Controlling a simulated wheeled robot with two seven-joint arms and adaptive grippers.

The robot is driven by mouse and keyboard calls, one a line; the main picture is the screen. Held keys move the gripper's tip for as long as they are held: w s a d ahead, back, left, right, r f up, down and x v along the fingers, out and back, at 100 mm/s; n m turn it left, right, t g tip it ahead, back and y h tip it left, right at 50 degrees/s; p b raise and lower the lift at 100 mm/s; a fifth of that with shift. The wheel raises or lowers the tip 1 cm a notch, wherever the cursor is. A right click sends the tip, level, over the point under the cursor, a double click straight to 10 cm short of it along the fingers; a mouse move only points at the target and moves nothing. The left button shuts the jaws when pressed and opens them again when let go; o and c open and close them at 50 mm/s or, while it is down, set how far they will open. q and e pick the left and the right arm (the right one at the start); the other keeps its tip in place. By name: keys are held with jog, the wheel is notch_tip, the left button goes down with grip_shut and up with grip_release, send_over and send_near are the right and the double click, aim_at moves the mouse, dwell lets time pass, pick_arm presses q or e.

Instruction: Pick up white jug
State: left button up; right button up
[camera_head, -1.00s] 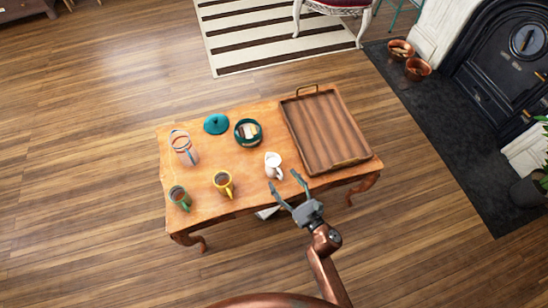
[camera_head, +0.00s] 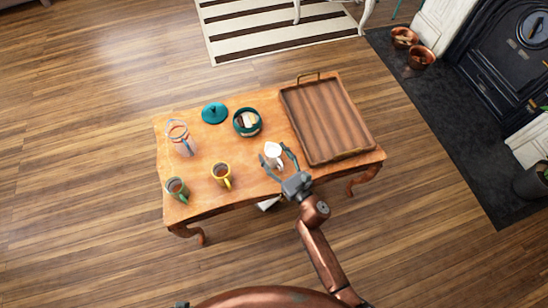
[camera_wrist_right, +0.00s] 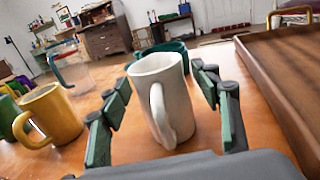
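The white jug (camera_head: 273,151) stands upright on the wooden table, near its front edge and left of the tray. My right gripper (camera_head: 274,158) is open, with a finger on each side of the jug. In the right wrist view the white jug (camera_wrist_right: 162,92) stands between the two open fingers (camera_wrist_right: 165,112), its handle facing the camera. Gaps show between the jug and both fingers. My left gripper is not in view.
A wooden tray (camera_head: 354,152) lies close on the right. A yellow mug (camera_head: 221,174), a green mug (camera_head: 177,188) and a glass pitcher (camera_head: 181,139) stand left. A teal bowl (camera_head: 240,132) and teal lid (camera_head: 214,113) sit behind. Bare table (camera_head: 247,184) shows between jug and yellow mug.

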jog(key=c, duration=1.3)
jog(key=shift+c, duration=0.4)
jog(key=shift+r, duration=0.15)
